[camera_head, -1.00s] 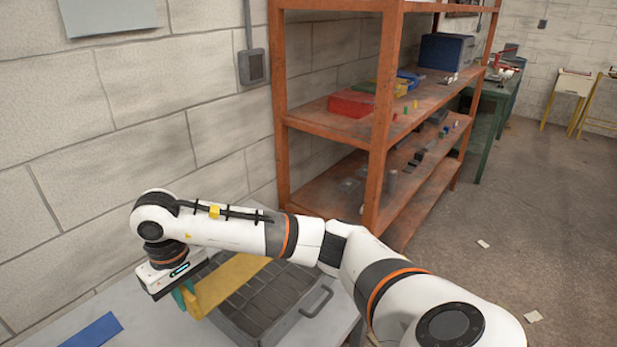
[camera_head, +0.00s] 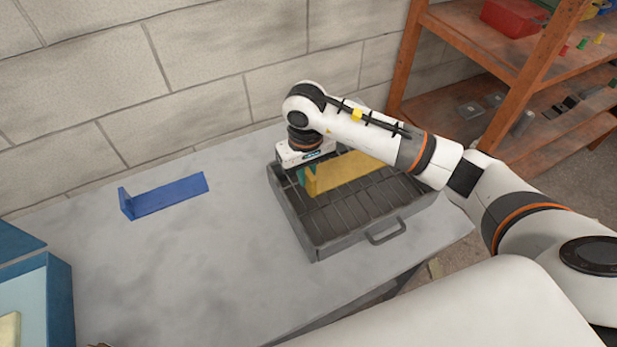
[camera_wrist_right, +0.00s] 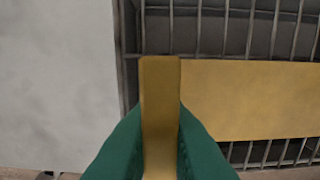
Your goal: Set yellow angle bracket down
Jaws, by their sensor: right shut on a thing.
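The yellow angle bracket (camera_head: 350,168) is over the dark grey tray (camera_head: 322,246) with wire dividers, at the right of the table. My right gripper (camera_head: 306,180) is shut on the bracket's short upright flange. In the right wrist view, the green fingers (camera_wrist_right: 160,150) sit on both sides of that flange, and the bracket's long plate (camera_wrist_right: 250,100) runs right across the dividers. I cannot tell whether the plate touches them. My arm hides part of the bracket in the head view. My left gripper is not in view.
A blue angle bracket (camera_head: 172,195) lies on the grey table (camera_head: 200,265), left of the tray. A blue bin (camera_head: 50,300) stands at the left edge. The table between them is clear. An orange shelf (camera_head: 465,40) stands behind at right; a block wall (camera_head: 200,80) backs the table.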

